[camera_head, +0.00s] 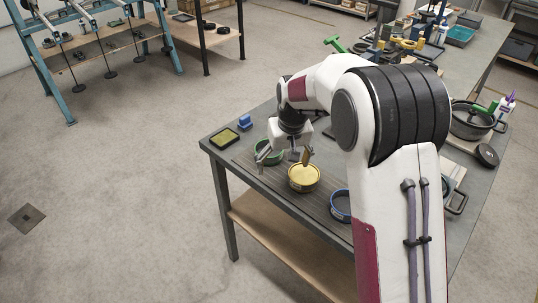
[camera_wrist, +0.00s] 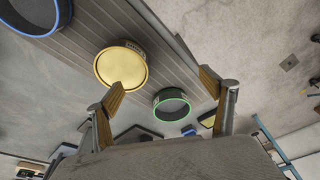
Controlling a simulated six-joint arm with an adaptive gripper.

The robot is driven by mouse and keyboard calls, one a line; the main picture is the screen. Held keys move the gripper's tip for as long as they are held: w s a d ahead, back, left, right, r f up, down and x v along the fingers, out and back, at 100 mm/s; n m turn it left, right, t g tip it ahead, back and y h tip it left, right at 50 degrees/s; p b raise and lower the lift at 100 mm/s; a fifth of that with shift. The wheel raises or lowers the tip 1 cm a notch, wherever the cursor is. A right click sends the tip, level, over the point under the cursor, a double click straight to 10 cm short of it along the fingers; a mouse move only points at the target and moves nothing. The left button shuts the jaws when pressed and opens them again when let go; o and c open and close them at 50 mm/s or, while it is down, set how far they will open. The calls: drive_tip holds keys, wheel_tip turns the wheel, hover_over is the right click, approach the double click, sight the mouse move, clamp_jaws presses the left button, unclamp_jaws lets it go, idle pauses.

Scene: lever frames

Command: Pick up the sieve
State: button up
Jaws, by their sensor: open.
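Three round sieve-like pans stand in a row on the table. The nearest to the far end has a green rim (camera_head: 274,159) and is partly hidden by my gripper in the head view; its ring shows whole in the wrist view (camera_wrist: 172,92). The middle one is gold-yellow (camera_head: 303,179), seen also in the wrist view (camera_wrist: 121,66). The third has a blue rim (camera_head: 339,213), cut off at the top left of the wrist view (camera_wrist: 36,33). My gripper (camera_head: 284,158) is open and empty, above the green and yellow ones. In the wrist view, its left fingertip overlaps the yellow one.
A dark tray with a yellow-green inside (camera_head: 225,138) and a blue item (camera_head: 245,122) lie near the table's left corner. The table's front edge runs close to the row. Open floor lies beyond.

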drive_tip(key=shift+t, duration=0.5)
drive_tip(key=w, duration=0.2)
drive_tip(key=w+a, duration=0.1)
drive_tip(key=w, duration=0.3)
drive_tip(key=shift+a+f, duration=0.3)
drive_tip(key=shift+n+t+y, duration=0.3)
drive_tip(key=shift+n+t, duration=0.1)
drive_tip(key=shift+t, duration=0.2)
drive_tip(key=w+r, duration=0.3)
drive_tip(key=shift+w+a, duration=0.2)
drive_tip(key=shift+a, duration=0.15)
drive_tip(key=shift+f, duration=0.1)
drive_tip(key=shift+x, duration=1.25)
drive_tip(key=shift+f, duration=0.15)
drive_tip(key=shift+a+x, duration=0.2)
drive_tip(key=shift+x, duration=2.25)
drive_tip(key=c, duration=1.3)
